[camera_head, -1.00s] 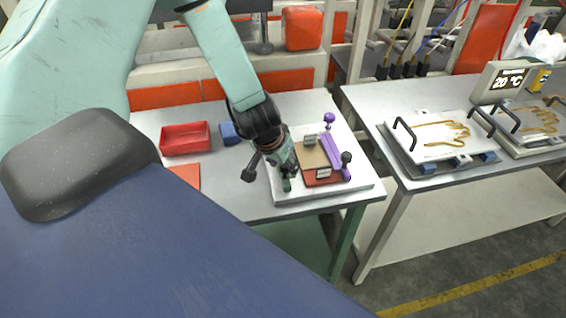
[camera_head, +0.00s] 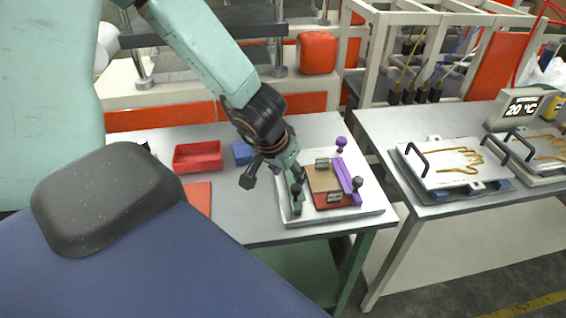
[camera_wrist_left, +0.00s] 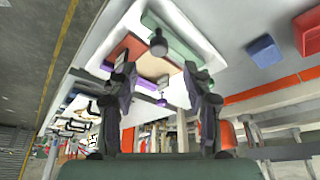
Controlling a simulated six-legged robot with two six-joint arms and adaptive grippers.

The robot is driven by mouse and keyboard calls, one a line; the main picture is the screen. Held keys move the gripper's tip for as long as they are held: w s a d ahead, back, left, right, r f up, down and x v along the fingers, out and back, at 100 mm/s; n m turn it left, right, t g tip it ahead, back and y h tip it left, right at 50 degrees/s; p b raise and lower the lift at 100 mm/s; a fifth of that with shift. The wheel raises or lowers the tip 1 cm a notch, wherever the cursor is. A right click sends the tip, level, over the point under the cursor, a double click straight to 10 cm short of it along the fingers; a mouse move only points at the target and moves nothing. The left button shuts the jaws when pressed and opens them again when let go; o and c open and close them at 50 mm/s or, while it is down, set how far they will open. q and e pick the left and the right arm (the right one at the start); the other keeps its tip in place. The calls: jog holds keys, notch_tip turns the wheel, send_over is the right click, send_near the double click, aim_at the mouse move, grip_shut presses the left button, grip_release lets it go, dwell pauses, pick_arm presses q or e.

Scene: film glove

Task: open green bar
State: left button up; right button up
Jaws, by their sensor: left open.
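The green bar (camera_head: 297,205) lies along the left side of a brown and red block on a white plate (camera_head: 370,210). A dark knob (camera_head: 297,188) stands on its near end. In the left wrist view the green bar (camera_wrist_left: 185,45) crosses the plate beyond the fingers, with the knob (camera_wrist_left: 158,44) in the gap's line. My left gripper (camera_head: 295,176) is open, angled down at the green bar; it also shows in the left wrist view (camera_wrist_left: 163,76). Contact cannot be told. A purple bar (camera_head: 346,178) lies on the block's right side. My right gripper is out of view.
A red bin (camera_head: 198,157), a blue block (camera_head: 243,152) and an orange sheet (camera_head: 198,196) lie left of the plate. A second table (camera_head: 395,202) at right holds glove-outline plates (camera_head: 450,175) and a temperature display (camera_head: 515,108). A gap separates the tables.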

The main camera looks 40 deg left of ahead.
pick_arm(q)
jog(key=shift+v, duration=2.2)
jog(key=shift+f, duration=0.1)
jog(key=s+d+f+g, duration=0.2)
jog(key=s+d+f, duration=0.3)
jog(key=s+f, duration=0.65)
jog(key=s+d+f+g, duration=0.3)
jog(key=s+d+f, duration=0.2)
jog(key=s+f, duration=0.6)
notch_tip(320, 180, down, 16)
jog(key=s+b, duration=0.1)
jog(key=b, duration=1.6)
jog(key=shift+d+r+m, duration=0.2)
jog(key=shift+m, duration=0.1)
